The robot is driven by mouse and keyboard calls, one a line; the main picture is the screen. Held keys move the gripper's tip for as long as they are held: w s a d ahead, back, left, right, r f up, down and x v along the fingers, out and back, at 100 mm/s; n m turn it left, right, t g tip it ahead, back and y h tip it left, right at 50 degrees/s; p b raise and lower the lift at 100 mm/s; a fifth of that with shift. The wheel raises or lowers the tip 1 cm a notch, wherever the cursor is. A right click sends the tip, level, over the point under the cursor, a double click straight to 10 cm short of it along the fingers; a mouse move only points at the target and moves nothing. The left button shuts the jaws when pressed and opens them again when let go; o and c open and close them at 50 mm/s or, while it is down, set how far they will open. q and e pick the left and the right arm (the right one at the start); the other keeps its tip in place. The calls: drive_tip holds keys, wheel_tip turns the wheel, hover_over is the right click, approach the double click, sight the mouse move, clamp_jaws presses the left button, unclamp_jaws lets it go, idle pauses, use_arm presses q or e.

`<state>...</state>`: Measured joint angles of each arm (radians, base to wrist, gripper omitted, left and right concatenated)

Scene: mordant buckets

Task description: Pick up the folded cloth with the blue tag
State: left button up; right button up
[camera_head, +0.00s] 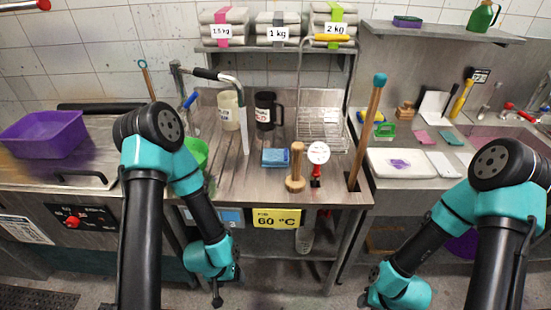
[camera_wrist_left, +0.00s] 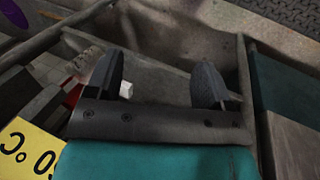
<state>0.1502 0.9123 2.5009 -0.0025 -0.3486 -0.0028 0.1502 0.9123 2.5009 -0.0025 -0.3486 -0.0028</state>
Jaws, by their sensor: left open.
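Three stacks of folded cloth sit on the upper shelf. The left stack (camera_head: 223,17) has a pink band and a 1.5 kg label. The right stack (camera_head: 333,14) has a green band and a 2 kg label. I cannot make out a blue tag on any of them. My left gripper (camera_head: 217,292) hangs low in front of the counter, far below the shelf. In the left wrist view its fingers (camera_wrist_left: 157,85) are apart with nothing between them. My right gripper (camera_head: 370,297) is low and unclear.
The counter holds a blue block-like item (camera_head: 275,157), a wooden pestle-like tool (camera_head: 296,170), a black mug (camera_head: 267,110) and a wire basket (camera_head: 320,128). A tall teal-capped stick (camera_head: 370,125) stands at the counter's right. A purple tub (camera_head: 43,134) is at left.

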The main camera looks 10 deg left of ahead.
use_arm(q)
drive_tip(key=o, duration=0.4)
drive_tip(key=shift+o, duration=0.2)
